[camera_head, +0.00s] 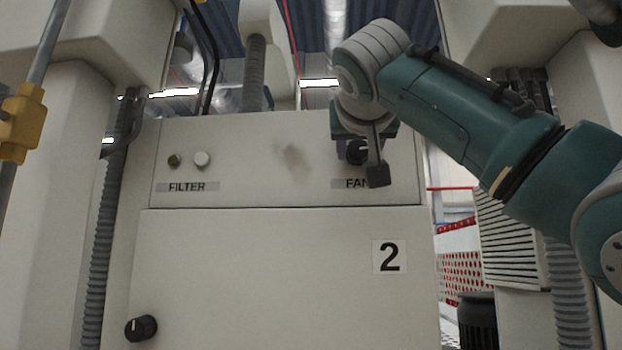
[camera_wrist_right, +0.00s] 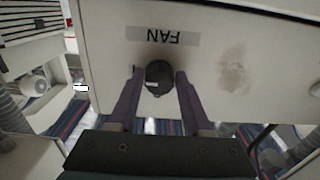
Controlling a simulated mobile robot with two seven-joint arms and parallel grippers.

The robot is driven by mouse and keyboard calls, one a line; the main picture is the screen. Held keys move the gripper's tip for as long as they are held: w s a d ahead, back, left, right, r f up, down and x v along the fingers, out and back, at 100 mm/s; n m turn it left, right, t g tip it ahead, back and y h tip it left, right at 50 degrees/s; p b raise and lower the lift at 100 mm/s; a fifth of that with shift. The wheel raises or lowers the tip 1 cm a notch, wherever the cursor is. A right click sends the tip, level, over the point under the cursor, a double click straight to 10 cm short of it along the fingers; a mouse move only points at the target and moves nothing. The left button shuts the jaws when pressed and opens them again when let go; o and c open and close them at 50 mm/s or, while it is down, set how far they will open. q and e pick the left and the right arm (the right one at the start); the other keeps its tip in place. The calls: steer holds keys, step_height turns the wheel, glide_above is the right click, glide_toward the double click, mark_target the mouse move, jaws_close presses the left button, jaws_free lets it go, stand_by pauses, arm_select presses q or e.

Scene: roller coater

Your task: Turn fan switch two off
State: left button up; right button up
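The fan switch is a round black knob (camera_head: 356,152) on the upper panel of cabinet two, above the FAN label (camera_head: 350,184), which my gripper partly covers. The knob also shows in the right wrist view (camera_wrist_right: 158,74), where the picture is upside down; a small light mark shows on it. My right gripper (camera_head: 366,165) is at the knob, and in the wrist view its two fingers (camera_wrist_right: 158,80) stand apart on either side of it. The fingertips are very close to its sides; I cannot tell whether they touch. My left gripper is not in view.
The FILTER label (camera_head: 187,187) with a dark green and a white button (camera_head: 202,159) is at the panel's left. Another black knob (camera_head: 141,328) is low on the door (camera_head: 260,280), which bears a "2" sign (camera_head: 390,257). Corrugated hoses (camera_head: 105,220) run beside the cabinet.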

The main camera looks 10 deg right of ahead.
jaws_close()
stand_by(0.4)
steer(key=shift+d+f+n+b, duration=0.1)
steer(key=shift+n+b, duration=0.3)
steer(key=shift+n, duration=0.4)
steer(key=shift+n+b, duration=0.45)
steer(key=shift+n, duration=0.75)
steer(key=n+b, duration=0.1)
steer(key=n, duration=0.3)
steer(key=shift+d, duration=0.1)
steer(key=n, duration=0.9)
steer(key=shift+r+n, duration=0.2)
steer(key=shift+n, duration=0.2)
